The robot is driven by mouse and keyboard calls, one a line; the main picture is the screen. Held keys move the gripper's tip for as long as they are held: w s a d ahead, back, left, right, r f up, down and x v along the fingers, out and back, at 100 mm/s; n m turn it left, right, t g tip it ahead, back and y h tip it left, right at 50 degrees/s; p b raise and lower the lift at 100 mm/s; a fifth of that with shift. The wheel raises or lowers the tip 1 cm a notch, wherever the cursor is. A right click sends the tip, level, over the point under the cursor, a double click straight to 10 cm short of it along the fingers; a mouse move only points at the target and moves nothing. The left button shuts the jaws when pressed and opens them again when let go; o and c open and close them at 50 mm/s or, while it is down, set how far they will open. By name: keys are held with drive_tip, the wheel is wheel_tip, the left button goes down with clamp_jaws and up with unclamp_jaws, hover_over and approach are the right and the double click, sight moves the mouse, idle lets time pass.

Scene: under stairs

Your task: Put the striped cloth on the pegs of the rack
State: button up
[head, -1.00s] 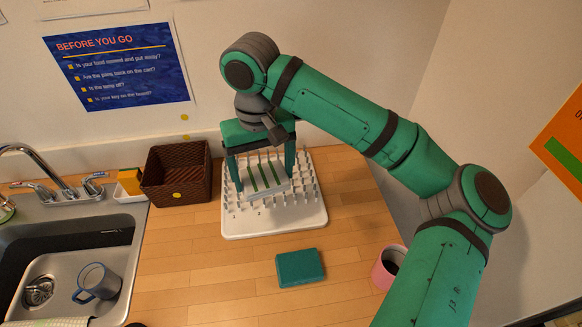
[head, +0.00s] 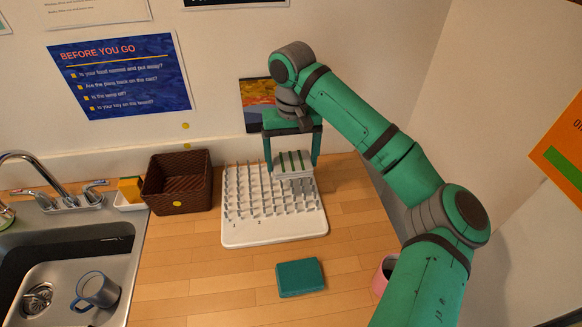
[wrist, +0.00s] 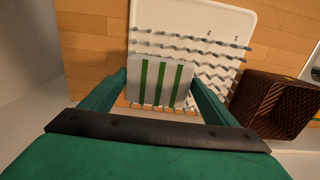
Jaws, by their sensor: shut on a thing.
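The striped cloth (head: 292,164) is a folded white block with green stripes. My gripper (head: 292,167) is shut on it, with one finger at each side. The cloth is over the back right part of the white pegged rack (head: 270,232); I cannot tell whether it touches the pegs. In the wrist view the cloth (wrist: 161,82) lies between the fingers (wrist: 160,87), with rows of pegs of the rack (wrist: 185,14) beyond it. The pegs under the cloth are hidden.
A brown wicker basket (head: 177,182) stands left of the rack. A teal block (head: 300,277) lies in front of it. A pink cup (head: 382,274) is partly behind my arm. A sink (head: 60,250) with a blue-grey mug (head: 97,290) is at the left. Wood counter is clear around the teal block.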

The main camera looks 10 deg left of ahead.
sight(291, 168)
drive_tip(key=shift+w+a+f, duration=0.15)
drive_tip(key=shift+w+f, duration=0.3)
drive_tip(key=shift+f, duration=0.1)
drive_tip(key=shift+w+a+f, duration=0.15)
drive_tip(key=shift+w+f, duration=0.3)
drive_tip(key=shift+f, duration=0.1)
drive_tip(key=shift+w+f, duration=0.1)
drive_tip(key=shift+f, duration=1.55)
drive_tip(key=shift+f, duration=0.1)
drive_tip(key=o, duration=1.1)
wheel_tip(291, 168, up, 12)
drive_tip(key=shift+r, duration=0.1)
